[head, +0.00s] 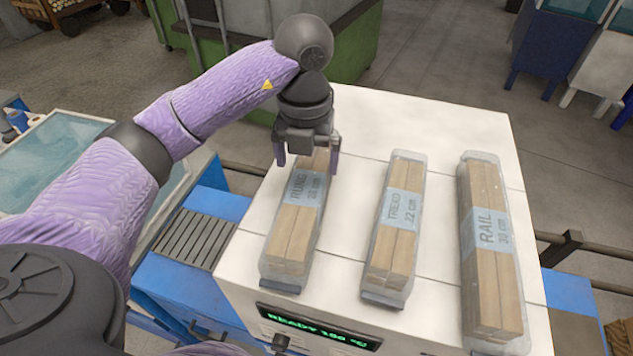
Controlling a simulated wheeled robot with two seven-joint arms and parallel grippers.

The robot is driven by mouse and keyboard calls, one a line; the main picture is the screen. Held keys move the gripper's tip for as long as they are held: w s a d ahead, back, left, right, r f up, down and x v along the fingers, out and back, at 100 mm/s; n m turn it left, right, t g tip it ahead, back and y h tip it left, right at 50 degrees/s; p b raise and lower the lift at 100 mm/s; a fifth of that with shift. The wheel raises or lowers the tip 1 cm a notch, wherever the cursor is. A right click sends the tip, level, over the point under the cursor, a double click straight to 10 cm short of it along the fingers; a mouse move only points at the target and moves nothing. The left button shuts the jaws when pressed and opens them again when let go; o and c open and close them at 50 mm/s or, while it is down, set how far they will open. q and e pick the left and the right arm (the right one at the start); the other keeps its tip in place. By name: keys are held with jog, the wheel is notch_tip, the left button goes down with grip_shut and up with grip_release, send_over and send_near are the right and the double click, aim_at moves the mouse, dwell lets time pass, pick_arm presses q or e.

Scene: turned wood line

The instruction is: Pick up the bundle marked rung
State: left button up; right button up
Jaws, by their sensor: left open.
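The bundle marked RUNG (294,225) lies on the white machine top (345,120), at the left of three wrapped wood bundles. It is clear-wrapped with a blue-grey label reading RUNG 28 cm. My left gripper (307,162) is over its far end, pointing down, with its fingers apart on either side of the bundle. I cannot tell whether the fingers touch it. The gripper hides part of the bundle's far end. My right gripper is not in view.
The bundle marked TREAD (396,230) lies in the middle and the one marked RAIL (490,240) at the right, with bare gaps between them. A green display (318,328) is on the front face. A slatted blue conveyor (195,238) is at the left.

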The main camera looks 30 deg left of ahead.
aim_at(306, 186)
pick_arm(q)
jog(key=shift+s+a+f+p, duration=0.1)
jog(key=shift+s+f+p, duration=0.15)
jog(key=shift+f, duration=0.35)
jog(key=shift+s+f+p, duration=0.2)
jog(key=shift+s+f, duration=0.05)
jog(key=shift+f, duration=0.35)
jog(key=f, duration=0.2)
jog(key=w+f+p, duration=0.1)
jog(key=f, duration=0.1)
jog(key=shift+w+a+f, duration=0.1)
jog(key=shift+a+f, duration=0.1)
jog(key=shift+f, duration=0.3)
grip_shut()
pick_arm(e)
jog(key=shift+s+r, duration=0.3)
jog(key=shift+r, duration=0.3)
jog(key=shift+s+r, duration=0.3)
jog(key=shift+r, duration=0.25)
